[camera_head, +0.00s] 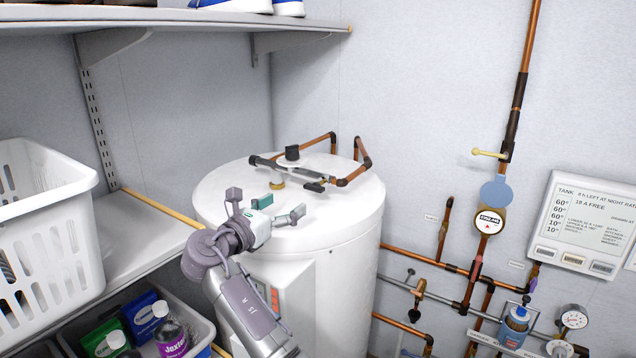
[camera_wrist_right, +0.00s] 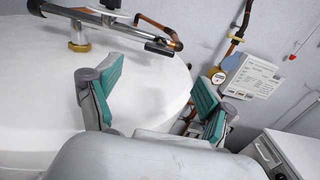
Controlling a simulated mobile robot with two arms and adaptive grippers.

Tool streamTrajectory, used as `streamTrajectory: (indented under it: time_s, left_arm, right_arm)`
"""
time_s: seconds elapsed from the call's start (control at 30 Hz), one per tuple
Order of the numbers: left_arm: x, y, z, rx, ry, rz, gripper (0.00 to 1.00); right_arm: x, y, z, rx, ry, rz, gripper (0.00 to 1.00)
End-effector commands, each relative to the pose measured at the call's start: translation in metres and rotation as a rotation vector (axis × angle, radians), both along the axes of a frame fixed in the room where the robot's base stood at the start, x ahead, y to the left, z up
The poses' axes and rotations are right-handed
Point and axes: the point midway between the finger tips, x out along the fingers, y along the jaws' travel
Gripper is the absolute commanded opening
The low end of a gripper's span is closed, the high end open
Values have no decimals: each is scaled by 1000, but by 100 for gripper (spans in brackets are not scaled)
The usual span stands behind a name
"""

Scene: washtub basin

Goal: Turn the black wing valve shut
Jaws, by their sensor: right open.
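A white round tank (camera_head: 350,215) stands in the middle of the head view with pipework on its top. A small black wing-like handle (camera_head: 314,187) sits at the near end of this pipework; it also shows in the right wrist view (camera_wrist_right: 160,47). A black knob (camera_head: 292,153) stands farther back on the same pipework. I cannot tell for sure which is the wing valve. My right gripper (camera_head: 279,208) is open and empty over the near part of the tank top, short of the black handle. Its teal-padded fingers (camera_wrist_right: 157,80) are wide apart. My left gripper is not in view.
A brass fitting (camera_head: 277,184) is beside the handle. Copper pipes (camera_head: 358,160) bend behind it. A shelf (camera_head: 150,235) with a white basket (camera_head: 50,240) is at left. Wall pipes, a gauge (camera_head: 574,317) and a panel (camera_head: 585,225) are at right.

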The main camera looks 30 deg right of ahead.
Motion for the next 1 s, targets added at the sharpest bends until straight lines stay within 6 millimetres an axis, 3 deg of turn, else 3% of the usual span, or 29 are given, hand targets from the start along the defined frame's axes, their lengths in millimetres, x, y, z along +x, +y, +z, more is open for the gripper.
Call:
streamTrajectory:
  time_s: [0.1, 0.23, 0.5, 0.67, 1.0]
  left_arm:
    - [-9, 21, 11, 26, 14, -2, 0]
    - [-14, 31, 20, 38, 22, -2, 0]
    - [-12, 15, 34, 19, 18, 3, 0]
    - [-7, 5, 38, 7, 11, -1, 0]
    - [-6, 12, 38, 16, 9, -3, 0]
  right_arm:
    - [9, -24, 4, -1, 3, -4, 81]
    - [20, -51, 4, -1, 3, -5, 81]
    - [39, -95, 2, 0, 3, -2, 81]
    - [44, -108, 1, 1, 2, -2, 81]
    - [46, -112, 0, 1, 0, 0, 81]
